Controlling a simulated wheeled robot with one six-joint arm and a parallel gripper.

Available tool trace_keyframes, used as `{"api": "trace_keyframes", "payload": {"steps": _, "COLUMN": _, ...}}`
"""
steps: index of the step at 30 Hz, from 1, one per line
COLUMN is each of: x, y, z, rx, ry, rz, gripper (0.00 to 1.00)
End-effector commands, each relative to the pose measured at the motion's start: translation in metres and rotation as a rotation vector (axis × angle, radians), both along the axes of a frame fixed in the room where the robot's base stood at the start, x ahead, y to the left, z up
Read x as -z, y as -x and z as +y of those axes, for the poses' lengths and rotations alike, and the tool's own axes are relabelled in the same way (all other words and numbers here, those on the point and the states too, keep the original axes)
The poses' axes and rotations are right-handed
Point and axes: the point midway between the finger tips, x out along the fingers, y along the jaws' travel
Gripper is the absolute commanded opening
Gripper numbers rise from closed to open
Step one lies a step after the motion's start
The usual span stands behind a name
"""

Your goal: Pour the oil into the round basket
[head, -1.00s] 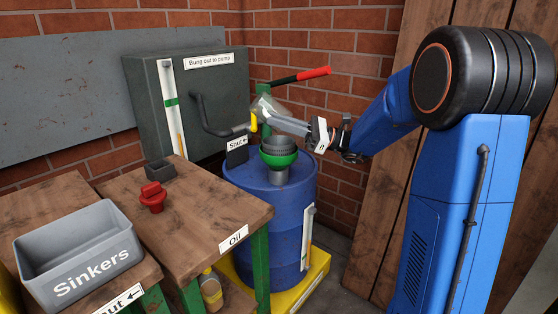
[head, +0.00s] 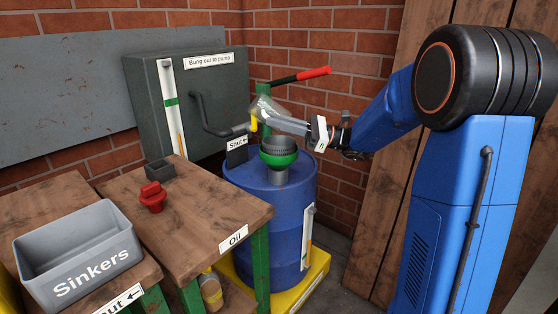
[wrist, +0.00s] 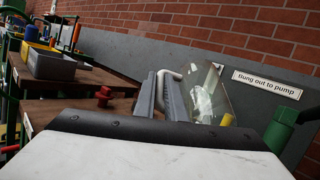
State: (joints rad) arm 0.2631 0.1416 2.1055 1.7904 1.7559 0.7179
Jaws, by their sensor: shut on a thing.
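The round basket (head: 279,146) is a dark round mesh with a green collar below it, on top of the blue drum (head: 255,195). My gripper (head: 279,115) is shut on a clear vessel (head: 263,106) and holds it above the basket, towards the back left, apart from it. The vessel looks tilted. In the wrist view the clear vessel (wrist: 208,92) shows beside and beyond my gripper's fingers (wrist: 168,92), with a pale patch in it. I cannot tell how much oil is inside or whether any flows out. The basket's inside is not clear.
A grey pump box (head: 190,100) with a bent pipe stands behind the drum. A red-handled lever (head: 312,74) sticks out above. A wooden bench (head: 190,215) labelled "Oil" carries a red bung (head: 152,197) and a small dark tray (head: 160,169). A grey "Sinkers" bin (head: 78,250) stands at front left.

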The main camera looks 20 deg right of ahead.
Motion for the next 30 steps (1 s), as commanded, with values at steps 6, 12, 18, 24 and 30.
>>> {"api": "trace_keyframes", "payload": {"steps": 6, "x": -0.001, "y": -0.001, "z": 0.015, "rx": -0.003, "ry": 0.225, "rz": 0.024, "gripper": 0.0}}
{"api": "trace_keyframes", "payload": {"steps": 12, "x": 0.003, "y": -0.002, "z": 0.018, "rx": -0.005, "ry": 0.275, "rz": 0.038, "gripper": 0.0}}
{"api": "trace_keyframes", "payload": {"steps": 18, "x": 0.002, "y": -0.002, "z": 0.018, "rx": -0.005, "ry": 0.274, "rz": 0.038, "gripper": 0.0}}
{"api": "trace_keyframes", "payload": {"steps": 24, "x": 0.002, "y": -0.002, "z": 0.018, "rx": -0.006, "ry": 0.273, "rz": 0.038, "gripper": 0.0}}
{"api": "trace_keyframes", "payload": {"steps": 30, "x": 0.002, "y": -0.002, "z": 0.018, "rx": -0.005, "ry": 0.273, "rz": 0.038, "gripper": 0.0}}
